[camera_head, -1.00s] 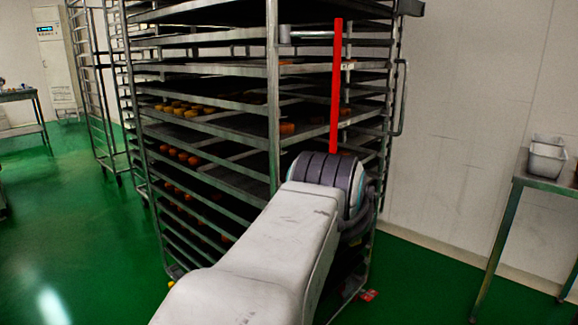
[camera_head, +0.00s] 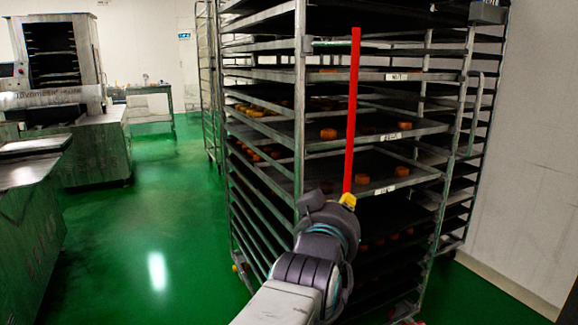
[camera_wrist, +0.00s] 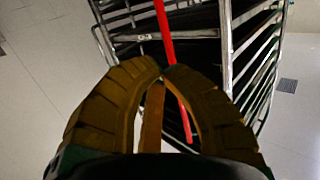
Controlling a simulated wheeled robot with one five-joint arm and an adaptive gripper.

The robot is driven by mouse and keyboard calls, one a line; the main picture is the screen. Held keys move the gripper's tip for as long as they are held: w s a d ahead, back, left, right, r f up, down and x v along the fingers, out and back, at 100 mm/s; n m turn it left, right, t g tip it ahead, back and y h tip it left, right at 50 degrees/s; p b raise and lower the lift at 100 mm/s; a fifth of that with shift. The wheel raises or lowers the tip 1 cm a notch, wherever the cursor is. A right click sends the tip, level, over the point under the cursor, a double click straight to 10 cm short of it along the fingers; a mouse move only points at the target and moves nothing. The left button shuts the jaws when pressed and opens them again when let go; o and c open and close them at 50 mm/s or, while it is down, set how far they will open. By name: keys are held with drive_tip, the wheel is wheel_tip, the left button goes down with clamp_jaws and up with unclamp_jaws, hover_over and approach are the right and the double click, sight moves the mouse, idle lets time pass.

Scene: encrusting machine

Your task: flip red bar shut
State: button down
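The red bar (camera_head: 351,110) stands nearly upright at the front of a tall metal rack in the head view. Its lower end is close to my gripper (camera_head: 347,200), whose yellow tip shows just below it. In the wrist view the red bar (camera_wrist: 167,40) runs from the top edge down behind the fingertips and shows again between the curved fingers. My gripper (camera_wrist: 162,70) has its two brownish-yellow fingertips together, with the bar passing behind them. I cannot tell whether they touch the bar.
The rack (camera_head: 300,120) holds several dark trays with small orange-brown pieces. A wall (camera_head: 540,130) is at the right. At the left stand a machine (camera_head: 62,60) and a metal table (camera_head: 35,190). The green floor (camera_head: 180,240) between them is open.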

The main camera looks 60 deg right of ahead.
wheel_tip(320, 180, up, 3)
drive_tip(key=shift+f+h, duration=0.1)
drive_tip(key=shift+h, duration=0.6)
drive_tip(key=shift+d, duration=0.1)
drive_tip(key=b, duration=0.6)
approach(350, 174)
drive_tip(key=d, duration=0.1)
drive_tip(key=d+r, duration=0.1)
drive_tip(key=d, duration=0.1)
drive_tip(key=d+r, duration=0.1)
drive_tip(key=d, duration=0.1)
drive_tip(key=shift+w+d, duration=0.15)
drive_tip(key=shift+w+d+r+b, duration=0.1)
drive_tip(key=shift+d+b, duration=0.1)
drive_tip(key=shift+d, duration=0.5)
drive_tip(key=shift+w+d+r+b, duration=0.1)
drive_tip(key=shift+w+d+b, duration=0.05)
drive_tip(key=shift+d, duration=0.55)
